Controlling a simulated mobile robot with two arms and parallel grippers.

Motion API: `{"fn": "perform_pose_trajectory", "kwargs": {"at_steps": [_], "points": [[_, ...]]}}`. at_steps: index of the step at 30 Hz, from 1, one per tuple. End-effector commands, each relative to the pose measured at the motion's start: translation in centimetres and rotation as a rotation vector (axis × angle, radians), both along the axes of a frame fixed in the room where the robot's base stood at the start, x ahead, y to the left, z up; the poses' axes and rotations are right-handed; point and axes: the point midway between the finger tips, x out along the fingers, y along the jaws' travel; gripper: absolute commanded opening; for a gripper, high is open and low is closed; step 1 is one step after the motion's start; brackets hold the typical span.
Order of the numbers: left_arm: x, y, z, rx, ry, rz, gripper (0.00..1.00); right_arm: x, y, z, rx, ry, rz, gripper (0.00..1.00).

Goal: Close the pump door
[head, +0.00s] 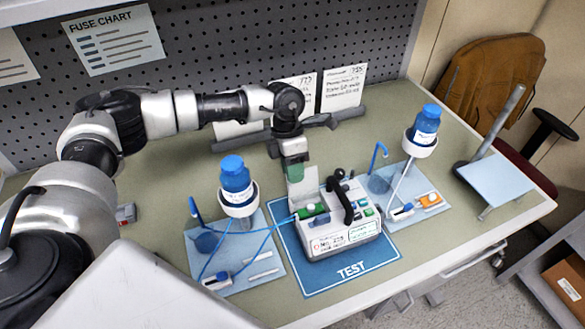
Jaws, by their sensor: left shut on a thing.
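The infusion pump (342,238) is a white and grey box on the blue TEST mat (352,270). Its door (304,189) is a pale panel that stands up at the pump's back left side, so the pump is open. A green part (310,210) shows in the open bay. My left gripper (295,173) reaches down from above and is shut on the top of the door. The fingertips are small here and partly hidden. My right gripper is not in view.
Blue-capped bottles stand on holders left (237,180) and right (424,125) of the pump. Blue tubing (262,238) loops at the pump's left. A black handle (344,200) rises from the pump top. A tilted pale panel (495,180) stands at the far right. The pegboard closes the back.

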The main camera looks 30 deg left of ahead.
Motion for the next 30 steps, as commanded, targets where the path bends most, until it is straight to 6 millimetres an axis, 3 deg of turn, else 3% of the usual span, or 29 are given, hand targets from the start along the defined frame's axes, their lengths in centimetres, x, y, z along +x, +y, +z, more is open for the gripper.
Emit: {"fn": "perform_pose_trajectory", "kwargs": {"at_steps": [8,21,30], "points": [[-0.7,-0.8,0.3,0.128,-0.115,-0.001,0.03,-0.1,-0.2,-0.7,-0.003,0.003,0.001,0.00],[-2.0,-2.3,0.5,0.351,-0.319,0.000,0.03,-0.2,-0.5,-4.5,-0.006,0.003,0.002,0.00],[-2.4,-2.7,0.9,0.419,-0.382,0.001,0.03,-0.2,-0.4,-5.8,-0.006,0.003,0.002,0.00]]}}
